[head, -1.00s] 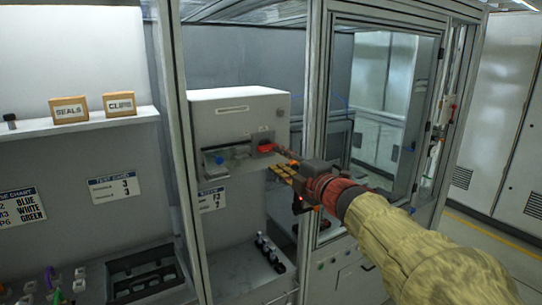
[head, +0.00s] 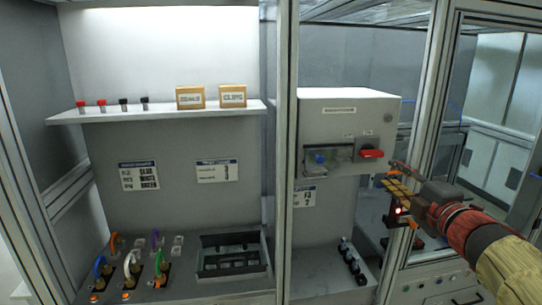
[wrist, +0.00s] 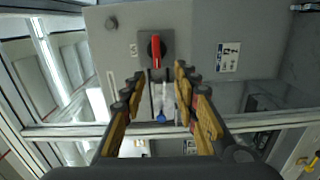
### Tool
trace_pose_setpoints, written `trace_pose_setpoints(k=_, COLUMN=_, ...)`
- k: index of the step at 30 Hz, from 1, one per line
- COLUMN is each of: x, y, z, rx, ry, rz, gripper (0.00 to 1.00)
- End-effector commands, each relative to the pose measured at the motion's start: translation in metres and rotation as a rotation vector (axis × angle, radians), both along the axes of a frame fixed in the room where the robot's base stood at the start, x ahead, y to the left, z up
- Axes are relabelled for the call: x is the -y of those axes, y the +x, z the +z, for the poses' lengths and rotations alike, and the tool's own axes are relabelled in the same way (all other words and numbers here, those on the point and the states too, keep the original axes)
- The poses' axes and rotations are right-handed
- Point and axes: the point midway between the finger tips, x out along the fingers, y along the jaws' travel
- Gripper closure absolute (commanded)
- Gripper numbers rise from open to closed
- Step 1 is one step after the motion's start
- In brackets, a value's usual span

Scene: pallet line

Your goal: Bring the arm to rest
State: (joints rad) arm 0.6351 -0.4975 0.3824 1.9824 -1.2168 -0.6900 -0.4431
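My gripper (head: 398,180) is at the right of the head view, just right of the grey wall box (head: 345,112) and apart from it. In the wrist view my gripper (wrist: 158,92) has its two orange-padded fingers spread apart with nothing held between them. Beyond the fingertips is the red rotary handle (wrist: 156,48) on the box face; in the head view this red handle (head: 371,154) lies roughly level. A blue-capped part (head: 319,159) sits in the box's open recess, and its blue end (wrist: 161,118) shows between the fingers.
A frame post (head: 288,150) stands left of the box and another post (head: 418,110) stands close to my gripper. A shelf (head: 160,112) carries boxes and small capped vials. A black tray (head: 232,268) and coloured hooked parts (head: 130,265) are on the lower bench.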

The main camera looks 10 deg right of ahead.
Motion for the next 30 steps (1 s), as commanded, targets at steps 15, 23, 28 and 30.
trace_pose_setpoints(k=15, x=0.097, y=-0.124, z=-0.155, rx=-0.227, ry=0.877, rz=-0.869, gripper=0.70)
trace_pose_setpoints(k=23, x=-0.032, y=-0.210, z=-0.245, rx=-0.530, ry=1.303, rz=-1.082, gripper=0.70)
trace_pose_setpoints(k=28, x=-0.130, y=-0.253, z=-0.268, rx=-0.761, ry=1.428, rz=-1.039, gripper=0.70)
trace_pose_setpoints(k=30, x=-0.155, y=-0.257, z=-0.265, rx=-0.797, ry=1.434, rz=-0.973, gripper=0.70)
